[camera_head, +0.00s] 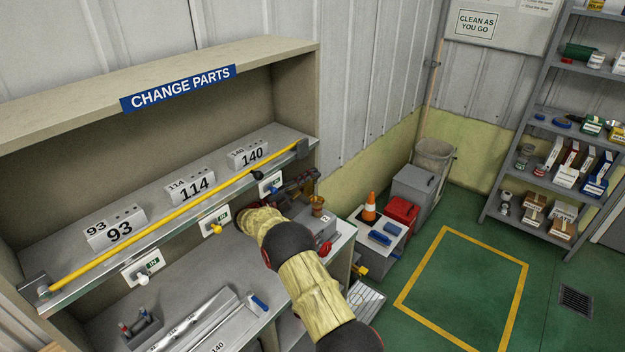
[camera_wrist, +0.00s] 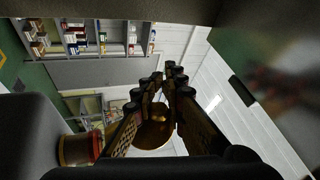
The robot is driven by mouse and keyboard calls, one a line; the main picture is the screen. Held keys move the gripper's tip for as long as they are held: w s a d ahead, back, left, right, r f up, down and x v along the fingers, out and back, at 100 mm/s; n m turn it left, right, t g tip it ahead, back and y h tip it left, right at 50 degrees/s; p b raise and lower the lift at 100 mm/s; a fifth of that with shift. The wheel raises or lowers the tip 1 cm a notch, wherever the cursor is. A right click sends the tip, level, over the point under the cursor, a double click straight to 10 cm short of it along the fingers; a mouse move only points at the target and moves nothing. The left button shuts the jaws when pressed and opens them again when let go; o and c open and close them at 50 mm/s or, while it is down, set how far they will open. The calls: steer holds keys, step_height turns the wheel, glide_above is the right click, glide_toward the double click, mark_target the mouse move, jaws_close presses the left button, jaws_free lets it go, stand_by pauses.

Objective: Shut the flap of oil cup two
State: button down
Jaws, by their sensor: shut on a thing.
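A brass oil cup (camera_head: 317,203) stands on the grey machine block at the right end of the bench in the head view. A small tag that looks like a "2" is close beside it. My gripper (camera_head: 306,182) is at the back of this block, dark and partly hidden behind my arm. In the wrist view my gripper (camera_wrist: 164,82) is closed in around a round brass piece (camera_wrist: 152,137) between its fingers. I cannot tell whether that piece is a flap or a cup body. Another brass cup (camera_wrist: 78,149) with a reddish band shows at the left.
The shelf (camera_head: 200,190) carries blocks marked 93, 114 and 140, with a yellow bar (camera_head: 170,222) along its front edge. A red knob (camera_head: 326,248) is on the block's front. A white cart (camera_head: 372,246) with an orange cone stands to the right. Green floor beyond is clear.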

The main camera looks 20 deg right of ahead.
steer(key=m+g+b, duration=0.1)
steer(key=m+b, duration=0.1)
steer(key=b, duration=0.1)
steer(key=s+d+m+g+y+b, duration=0.1)
steer(key=m+b, duration=0.1)
steer(key=b, duration=0.1)
steer(key=s+m+y+b, duration=0.1)
steer(key=m+b, duration=0.1)
steer(key=b, duration=0.2)
steer(key=shift+d+f+g, duration=0.15)
steer(key=shift+d+g, duration=0.05)
steer(key=shift+g, duration=0.2)
steer(key=shift+m, duration=0.3)
steer(key=c, duration=2.1)
jaws_free()
steer(key=shift+o, duration=1.3)
steer(key=shift+r, duration=0.2)
steer(key=shift+r+p, duration=0.15)
steer(key=shift+p, duration=0.2)
